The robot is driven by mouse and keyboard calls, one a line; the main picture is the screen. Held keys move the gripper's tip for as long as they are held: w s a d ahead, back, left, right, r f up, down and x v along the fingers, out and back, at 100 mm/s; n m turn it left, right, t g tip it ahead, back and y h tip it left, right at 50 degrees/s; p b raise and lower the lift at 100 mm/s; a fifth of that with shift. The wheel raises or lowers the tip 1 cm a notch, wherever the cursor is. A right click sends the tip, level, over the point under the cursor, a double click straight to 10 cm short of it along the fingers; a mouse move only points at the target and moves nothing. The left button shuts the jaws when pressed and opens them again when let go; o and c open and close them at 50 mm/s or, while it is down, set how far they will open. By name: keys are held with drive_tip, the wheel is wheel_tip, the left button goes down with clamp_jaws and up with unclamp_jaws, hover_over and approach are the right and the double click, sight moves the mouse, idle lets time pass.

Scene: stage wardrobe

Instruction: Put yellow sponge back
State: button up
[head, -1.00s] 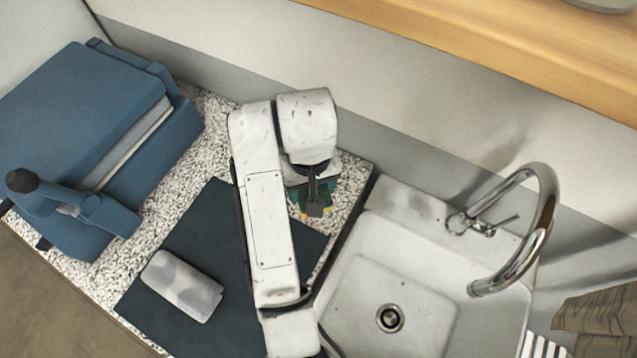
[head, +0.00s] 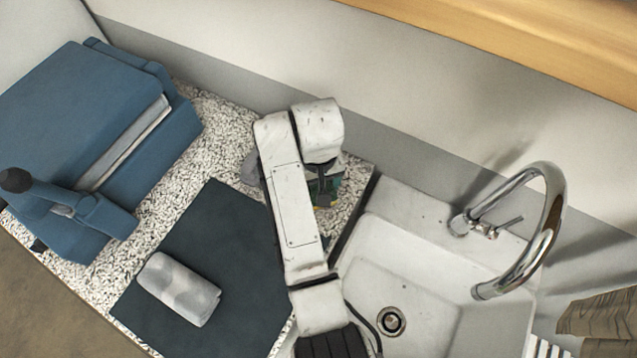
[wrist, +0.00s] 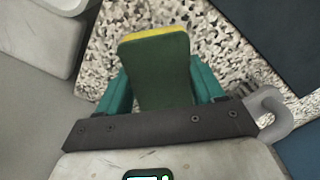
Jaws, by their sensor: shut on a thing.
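The sponge (wrist: 160,65) is in the wrist view, with its dark green face towards the camera and a yellow strip along its far edge. My gripper (wrist: 163,85) is shut on it, a teal finger on each side. In the head view my gripper (head: 324,190) is over the speckled counter between the wall and the sink, mostly hidden by my arm. A little yellow shows below it.
The white sink (head: 430,250) with its chrome tap (head: 548,215) is at the right. A dark mat (head: 215,235) bears a rolled grey towel (head: 180,288). A blue machine (head: 85,110) stands at the left. A grey hooked thing (wrist: 270,108) is close right of my gripper.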

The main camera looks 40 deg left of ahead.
sight(318, 185)
drive_tip(key=shift+f, duration=0.75)
drive_tip(key=shift+f, duration=0.15)
drive_tip(key=o, duration=0.9)
drive_tip(key=shift+o, duration=0.2)
wheel_tip(318, 185, up, 12)
drive_tip(key=shift+r+p, duration=0.2)
drive_tip(key=shift+p, duration=0.25)
